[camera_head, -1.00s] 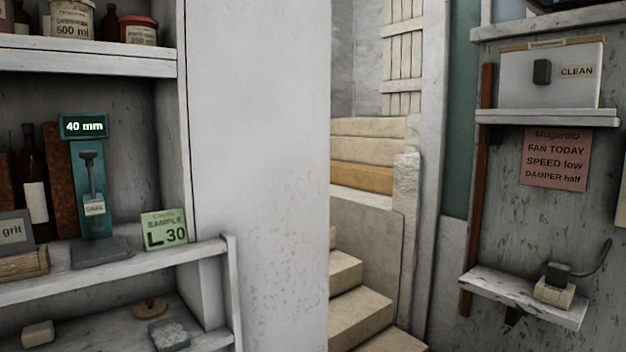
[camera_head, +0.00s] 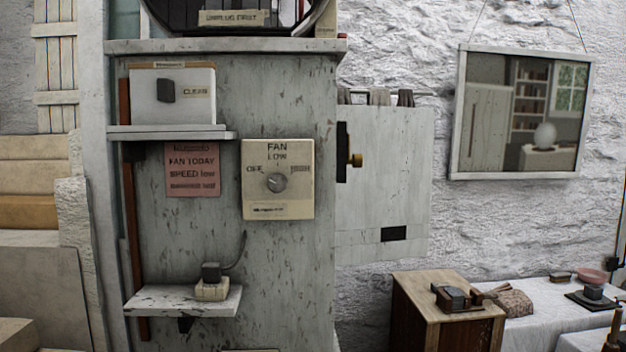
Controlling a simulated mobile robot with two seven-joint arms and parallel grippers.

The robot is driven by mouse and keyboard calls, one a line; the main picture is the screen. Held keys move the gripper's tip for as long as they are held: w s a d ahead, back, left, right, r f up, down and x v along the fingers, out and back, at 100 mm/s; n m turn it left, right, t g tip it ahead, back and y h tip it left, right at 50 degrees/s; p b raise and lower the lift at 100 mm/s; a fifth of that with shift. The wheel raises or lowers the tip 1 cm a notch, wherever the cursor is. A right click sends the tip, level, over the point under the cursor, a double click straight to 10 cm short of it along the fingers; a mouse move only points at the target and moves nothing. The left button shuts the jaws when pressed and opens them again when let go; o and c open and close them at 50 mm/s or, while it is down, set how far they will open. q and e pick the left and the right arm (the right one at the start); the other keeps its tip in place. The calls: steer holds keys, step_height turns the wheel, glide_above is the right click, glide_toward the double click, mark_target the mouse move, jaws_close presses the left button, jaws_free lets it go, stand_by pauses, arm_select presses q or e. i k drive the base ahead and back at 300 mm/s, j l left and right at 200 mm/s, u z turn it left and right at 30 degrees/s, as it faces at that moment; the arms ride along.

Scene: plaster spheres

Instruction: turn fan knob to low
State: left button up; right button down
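The knob's pointer is too small to tell clearly. A pink note (camera_head: 192,171) left of the plate reads FAN TODAY, SPEED low; its last line is blurred. Neither of my grippers shows in the view.
A small shelf (camera_head: 150,301) with a plug and socket block (camera_head: 211,284) juts out below left of the plate. An upper shelf (camera_head: 150,132) holds a white box (camera_head: 146,100). A white damper panel (camera_head: 395,190) with a brass knob (camera_head: 356,160) sits right. A wooden cabinet (camera_head: 420,315) stands lower right.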

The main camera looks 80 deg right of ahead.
mark_target(276, 183)
steer(key=z, duration=2.35)
